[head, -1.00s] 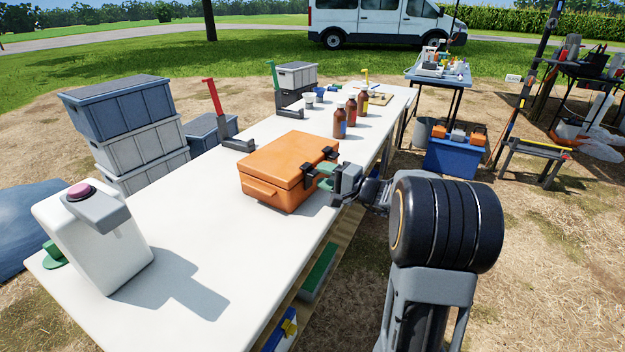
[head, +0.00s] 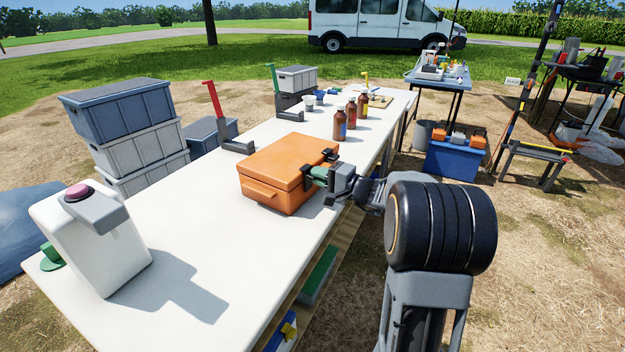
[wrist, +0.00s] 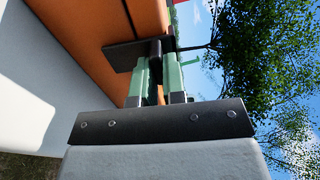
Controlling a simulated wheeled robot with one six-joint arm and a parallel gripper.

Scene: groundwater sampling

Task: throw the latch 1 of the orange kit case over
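The orange kit case (head: 283,172) sits closed on the white table. Two black latches are on its right side: a far one (head: 331,155) and a near one (head: 308,184). I cannot tell from markings which is latch 1. My gripper (head: 318,176) is at this side, its green fingertips by the near latch. In the wrist view the gripper (wrist: 159,75) has a narrow gap between its fingers. A black latch part (wrist: 124,54) lies at the fingertips, partly hidden by them. Whether the fingers pinch it is unclear.
A white jug (head: 95,245) stands at the near left of the table. Brown bottles (head: 340,123) and a red-handled clamp (head: 215,105) stand beyond the case. The table top (head: 215,230) is clear between jug and case.

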